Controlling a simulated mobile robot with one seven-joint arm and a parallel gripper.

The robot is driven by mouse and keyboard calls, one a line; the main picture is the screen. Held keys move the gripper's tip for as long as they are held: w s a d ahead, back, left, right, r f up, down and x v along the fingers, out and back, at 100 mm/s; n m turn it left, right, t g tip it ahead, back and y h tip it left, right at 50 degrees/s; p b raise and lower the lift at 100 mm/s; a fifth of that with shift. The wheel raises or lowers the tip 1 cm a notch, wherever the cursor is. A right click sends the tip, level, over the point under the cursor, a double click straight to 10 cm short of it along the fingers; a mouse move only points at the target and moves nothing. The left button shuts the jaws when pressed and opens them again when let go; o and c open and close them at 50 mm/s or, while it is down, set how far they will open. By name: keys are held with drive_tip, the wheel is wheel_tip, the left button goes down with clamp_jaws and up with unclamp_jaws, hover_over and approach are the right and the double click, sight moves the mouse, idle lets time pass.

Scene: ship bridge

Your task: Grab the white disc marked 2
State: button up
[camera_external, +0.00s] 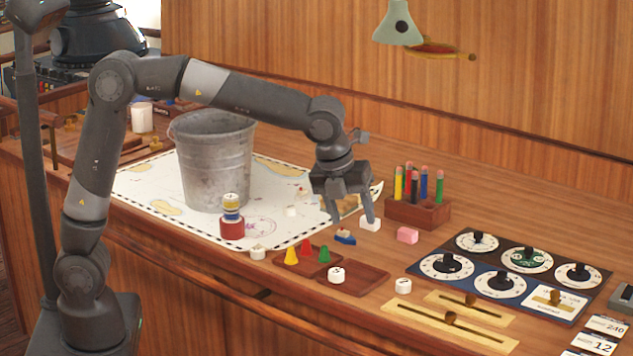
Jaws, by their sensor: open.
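Several small white discs lie on the desk: one on the right (403,285), one on the wooden tray (336,275), one left of the tray (258,252) and one on the chart (291,211). They carry dark marks too small to read surely, so I cannot tell which is marked 2. My gripper (352,218) is open, pointing down, above the chart's right edge, behind and above the tray discs. A white block (370,224) is close to its right finger; I cannot tell whether they touch. Nothing shows held between the fingers.
A metal bucket (214,165) stands on the chart (145,184).

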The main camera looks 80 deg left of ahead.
drive_tip(key=w+d+f+m, duration=0.1)
drive_tip(key=w+f+m, duration=0.5)
drive_tip(key=w, duration=0.2)
hover_over(404, 282)
drive_tip(key=s+d, duration=0.1)
drive_tip(key=s, duration=0.1)
drive_tip(key=shift+g, duration=0.4)
drive_tip(key=f, duration=0.4)
drive_tip(key=shift+d+f, duration=0.2)
drive_tip(key=shift+f, duration=0.1)
drive_tip(key=x, duration=0.5)
drive_tip(key=shift+w+a+f, duration=0.2)
drive_tip(key=shift+w+a, duration=0.05)
drive_tip(key=shift+w, duration=0.1)
drive_tip(key=shift+c, duration=0.3)
drive_tip(key=c, duration=1)
drive_tip(key=shift+r, duration=0.1)
drive_tip(key=shift+r, duration=0.1)
